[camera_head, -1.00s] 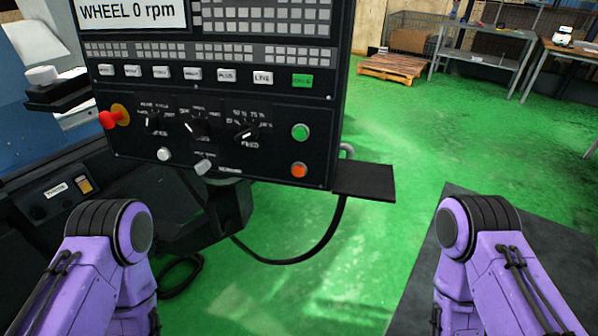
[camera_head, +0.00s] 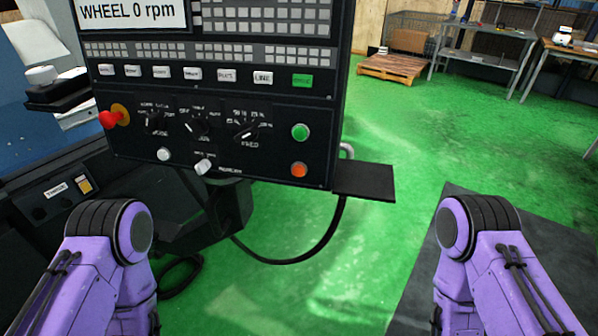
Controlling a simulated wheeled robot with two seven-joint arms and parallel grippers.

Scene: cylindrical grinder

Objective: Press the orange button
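The orange button (camera_head: 299,170) is a small round button at the lower right of the dark control panel (camera_head: 230,165). It sits right below a green round button (camera_head: 300,132). A red knob (camera_head: 109,119) on a yellow collar is at the panel's left side. Purple arm links of mine show at the lower left and lower right, both well below and apart from the panel. Neither gripper shows in the head view.
A small black shelf (camera_head: 364,182) juts from the panel's lower right corner. A black cable (camera_head: 312,250) hangs below the panel. A wooden pallet (camera_head: 393,67) and grey tables (camera_head: 484,58) stand at the back right. The green floor between is clear.

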